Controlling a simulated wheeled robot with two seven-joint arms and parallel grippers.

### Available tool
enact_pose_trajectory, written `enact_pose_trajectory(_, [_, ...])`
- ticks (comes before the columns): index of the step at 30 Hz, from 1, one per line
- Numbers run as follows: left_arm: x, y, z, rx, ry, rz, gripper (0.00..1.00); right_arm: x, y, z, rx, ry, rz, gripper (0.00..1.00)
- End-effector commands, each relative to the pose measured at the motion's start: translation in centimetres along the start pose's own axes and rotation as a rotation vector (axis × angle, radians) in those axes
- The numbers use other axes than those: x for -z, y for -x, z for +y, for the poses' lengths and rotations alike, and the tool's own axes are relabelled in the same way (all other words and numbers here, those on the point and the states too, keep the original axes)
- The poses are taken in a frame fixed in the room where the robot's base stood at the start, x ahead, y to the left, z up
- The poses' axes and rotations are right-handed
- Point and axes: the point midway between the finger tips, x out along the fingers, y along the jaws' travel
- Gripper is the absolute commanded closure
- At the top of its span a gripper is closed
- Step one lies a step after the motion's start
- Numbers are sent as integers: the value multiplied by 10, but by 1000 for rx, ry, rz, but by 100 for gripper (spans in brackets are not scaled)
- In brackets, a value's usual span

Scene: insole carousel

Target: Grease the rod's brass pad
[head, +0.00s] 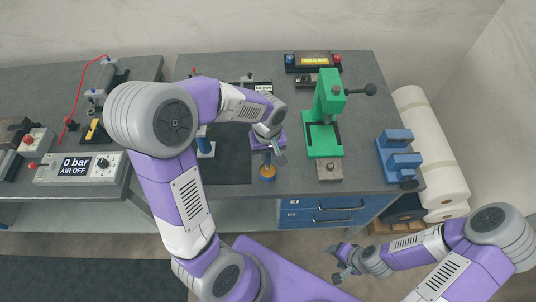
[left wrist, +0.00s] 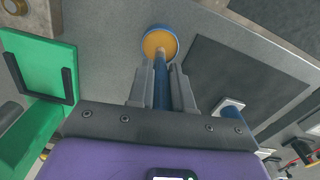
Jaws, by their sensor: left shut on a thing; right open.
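My left gripper (head: 274,156) is shut on a slim blue rod (left wrist: 161,88), which lies between its fingers in the left wrist view (left wrist: 162,78). Past the fingertips, the rod's far end meets or overlaps a round blue-rimmed pot with an amber surface (left wrist: 159,42). The pot also shows in the head view (head: 267,173), just below the left gripper near the bench's front edge. I cannot tell whether the rod touches the amber surface. The brass pad cannot be made out. My right gripper (head: 343,266) is open and empty, in front of the bench and low.
A green press (head: 324,135) stands right of the left gripper, with a blue fixture (head: 398,155) further right. A dark mat (head: 228,158) and a blue post on a white base (head: 205,148) lie to the left. A grey box reads "0 bar AIR OFF" (head: 78,168).

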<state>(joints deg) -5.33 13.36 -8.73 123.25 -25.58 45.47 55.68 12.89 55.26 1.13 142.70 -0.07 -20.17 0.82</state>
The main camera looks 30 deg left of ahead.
Motion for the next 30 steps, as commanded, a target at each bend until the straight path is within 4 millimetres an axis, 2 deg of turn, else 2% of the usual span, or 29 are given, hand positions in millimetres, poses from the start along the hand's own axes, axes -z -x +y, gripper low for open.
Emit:
enact_pose_trajectory(1, [0, 8, 0, -1, 0, 1, 100, 0, 6, -2, 0, 0, 0, 36])
enact_pose_trajectory(19, [0, 56, 0, -2, 0, 3, 100, -2, 42, -16, 0, 0, 0, 36])
enact_pose_trajectory(30, [0, 59, 0, -2, 0, 2, 100, -2, 43, -16, 0, 0, 0, 36])
